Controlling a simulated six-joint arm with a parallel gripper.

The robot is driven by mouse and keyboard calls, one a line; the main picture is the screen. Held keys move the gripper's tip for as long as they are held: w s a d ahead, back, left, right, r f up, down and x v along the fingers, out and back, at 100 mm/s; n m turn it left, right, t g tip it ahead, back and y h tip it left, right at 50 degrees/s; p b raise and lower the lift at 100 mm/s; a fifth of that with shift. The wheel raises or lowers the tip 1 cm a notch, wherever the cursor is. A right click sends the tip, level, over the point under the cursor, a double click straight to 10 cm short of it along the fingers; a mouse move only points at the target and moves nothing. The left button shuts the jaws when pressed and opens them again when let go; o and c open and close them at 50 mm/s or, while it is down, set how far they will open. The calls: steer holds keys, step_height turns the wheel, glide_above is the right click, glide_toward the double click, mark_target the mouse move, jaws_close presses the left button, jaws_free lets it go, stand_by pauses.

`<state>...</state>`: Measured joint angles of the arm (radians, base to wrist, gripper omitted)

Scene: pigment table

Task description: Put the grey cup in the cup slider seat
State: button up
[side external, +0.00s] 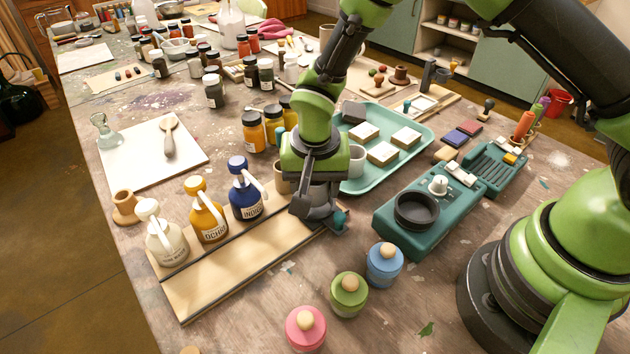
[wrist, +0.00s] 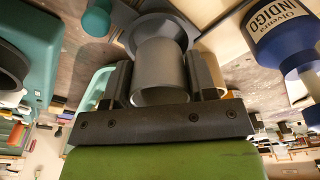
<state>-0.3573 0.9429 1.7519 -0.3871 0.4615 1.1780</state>
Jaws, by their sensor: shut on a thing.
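The grey cup (wrist: 160,72) shows in the wrist view between the two fingers of my gripper (wrist: 157,85), which is shut on it. A darker grey round part (wrist: 160,24), which looks like the cup slider seat, lies right beyond the cup's far end. I cannot tell whether the cup is inside it or just above it. A teal knob (wrist: 97,18) is beside that part. In the side view my gripper (side external: 318,208) is low at the right end of the wooden board (side external: 235,262). The fingers hide the cup and most of the seat there.
Pump bottles of white (side external: 165,243), ochre (side external: 208,222) and indigo (side external: 244,200) stand left of my gripper. A teal device with a black dish (side external: 417,210) is to its right. A teal tray (side external: 392,182) is behind. Blue (side external: 384,267), green and pink lidded jars stand in front.

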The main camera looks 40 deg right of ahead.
steer(key=shift+f, duration=0.2)
stand_by(0.5)
steer(key=shift+f, duration=0.3)
